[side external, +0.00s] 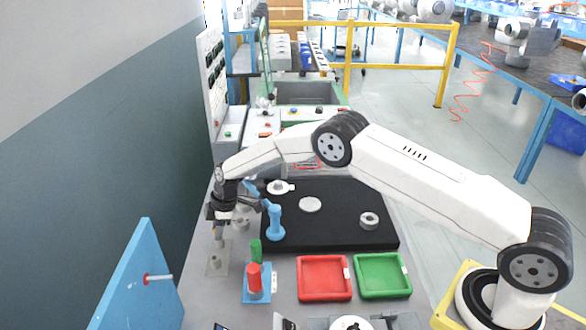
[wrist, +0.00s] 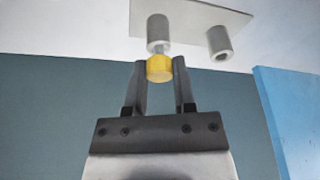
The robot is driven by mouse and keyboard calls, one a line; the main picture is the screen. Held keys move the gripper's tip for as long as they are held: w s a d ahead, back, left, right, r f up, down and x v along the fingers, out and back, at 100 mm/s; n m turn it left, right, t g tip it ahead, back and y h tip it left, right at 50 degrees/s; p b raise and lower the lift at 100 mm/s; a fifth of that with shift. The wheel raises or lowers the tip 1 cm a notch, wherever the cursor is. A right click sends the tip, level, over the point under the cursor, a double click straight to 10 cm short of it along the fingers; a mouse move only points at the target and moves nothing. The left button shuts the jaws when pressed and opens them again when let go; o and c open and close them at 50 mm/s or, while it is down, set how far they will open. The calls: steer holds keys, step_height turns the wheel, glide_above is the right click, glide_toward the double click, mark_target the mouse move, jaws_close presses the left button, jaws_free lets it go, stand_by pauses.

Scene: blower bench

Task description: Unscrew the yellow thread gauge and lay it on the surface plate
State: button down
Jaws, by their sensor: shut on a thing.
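The yellow thread gauge (wrist: 159,69) is between the two fingers of my gripper (wrist: 160,72), which is shut on it. A short grey stem shows between the yellow head and a grey cylindrical post (wrist: 158,31) on a light plate (wrist: 188,12). How far the stem sits in the post cannot be told. A second grey post (wrist: 219,42) with a hole in its end stands beside it. In the side external view my gripper (side external: 218,217) is over the fixture plate (side external: 225,262) at the left; the gauge is hard to make out there. The black surface plate (side external: 340,235) lies to the right.
On the surface plate are a blue stand (side external: 274,222), a pale disc (side external: 310,204) and a metal ring (side external: 369,220). In front are a red tray (side external: 324,296), a green tray (side external: 382,292) and red and green plugs (side external: 254,280). A blue panel (side external: 135,285) stands at the left.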

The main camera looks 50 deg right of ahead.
steer(key=n, duration=0.2)
steer(key=n+g, duration=0.1)
steer(key=n, duration=0.1)
steer(key=shift+a+y, duration=0.3)
steer(key=shift+a, duration=0.05)
steer(key=n, duration=0.2)
steer(key=n+g, duration=0.1)
steer(key=n, duration=0.1)
steer(key=shift+s+n+g, duration=0.1)
steer(key=shift+n+g, duration=0.2)
steer(key=c, duration=0.7)
jaws_free()
steer(key=shift+d, duration=0.15)
steer(key=shift+d, duration=0.1)
